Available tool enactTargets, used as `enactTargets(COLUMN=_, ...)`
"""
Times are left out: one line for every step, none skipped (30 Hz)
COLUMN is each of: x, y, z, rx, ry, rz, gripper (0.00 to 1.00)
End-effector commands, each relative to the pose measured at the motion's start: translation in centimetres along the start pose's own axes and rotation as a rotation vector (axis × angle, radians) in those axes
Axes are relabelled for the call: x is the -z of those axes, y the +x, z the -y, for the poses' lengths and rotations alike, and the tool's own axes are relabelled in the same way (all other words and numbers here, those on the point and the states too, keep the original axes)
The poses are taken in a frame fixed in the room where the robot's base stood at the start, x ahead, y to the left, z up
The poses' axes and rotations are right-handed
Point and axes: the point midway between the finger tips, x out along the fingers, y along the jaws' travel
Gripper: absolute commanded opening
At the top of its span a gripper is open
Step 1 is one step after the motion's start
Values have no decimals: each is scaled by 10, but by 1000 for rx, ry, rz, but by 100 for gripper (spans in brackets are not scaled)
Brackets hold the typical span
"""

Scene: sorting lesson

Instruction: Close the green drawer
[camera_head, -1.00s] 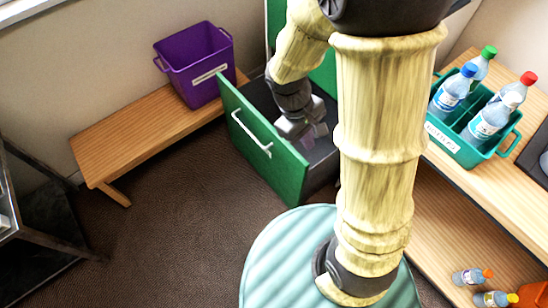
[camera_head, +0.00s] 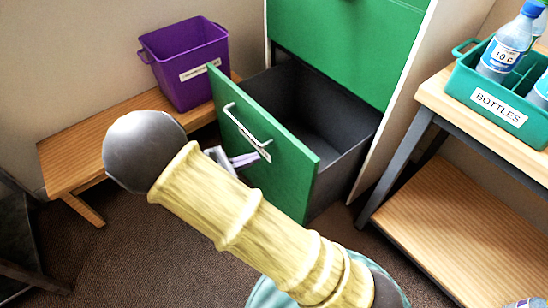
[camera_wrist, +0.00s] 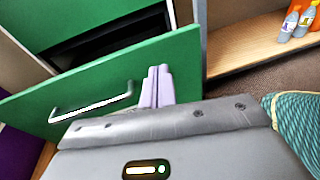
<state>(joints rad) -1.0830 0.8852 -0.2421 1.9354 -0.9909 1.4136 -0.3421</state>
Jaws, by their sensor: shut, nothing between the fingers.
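The green drawer (camera_head: 273,165) stands pulled out of its green cabinet (camera_head: 340,45), and its dark inside looks empty. Its front carries a pale bar handle (camera_head: 247,131). My gripper (camera_head: 250,158) is shut and empty, in front of the drawer's outer face near the handle. In the wrist view the closed fingers (camera_wrist: 157,87) stand against the green front (camera_wrist: 100,80), to the right of the handle (camera_wrist: 92,105). I cannot tell whether the fingertips touch the front. My arm hides part of the gripper in the head view.
A purple bin (camera_head: 186,66) stands on a low wooden bench (camera_head: 110,140) left of the drawer. A wooden shelf unit (camera_head: 455,230) on the right holds a teal bottle crate (camera_head: 468,84). Carpet is free in front of the drawer.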

Motion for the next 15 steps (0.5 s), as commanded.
enactTargets(x=25, y=-9, z=-5, rx=-49, ry=-20, rz=47, gripper=0)
enactTargets(x=30, y=-14, z=-8, rx=-72, ry=-30, rz=72, gripper=0)
enactTargets(x=35, y=-21, z=-12, rx=-100, ry=-40, rz=101, gripper=0)
enactTargets(x=38, y=-25, z=-14, rx=-115, ry=-45, rz=120, gripper=0)
enactTargets(x=39, y=-28, z=-16, rx=-130, ry=-49, rz=135, gripper=0)
enactTargets(x=41, y=-32, z=-17, rx=-144, ry=-53, rz=150, gripper=0)
enactTargets(x=41, y=-34, z=-18, rx=-150, ry=-55, rz=158, gripper=0)
enactTargets(x=41, y=-35, z=-18, rx=-154, ry=-57, rz=164, gripper=0)
enactTargets(x=40, y=-36, z=-19, rx=-156, ry=-58, rz=168, gripper=0)
enactTargets(x=40, y=-36, z=-19, rx=-157, ry=-58, rz=169, gripper=0)
enactTargets(x=39, y=-36, z=-19, rx=-157, ry=-58, rz=169, gripper=0)
enactTargets(x=38, y=-36, z=-19, rx=-156, ry=-58, rz=168, gripper=0)
enactTargets(x=38, y=-36, z=-19, rx=-156, ry=-58, rz=168, gripper=0)
enactTargets(x=38, y=-36, z=-19, rx=-156, ry=-58, rz=167, gripper=0)
enactTargets(x=38, y=-36, z=-19, rx=-156, ry=-58, rz=167, gripper=0)
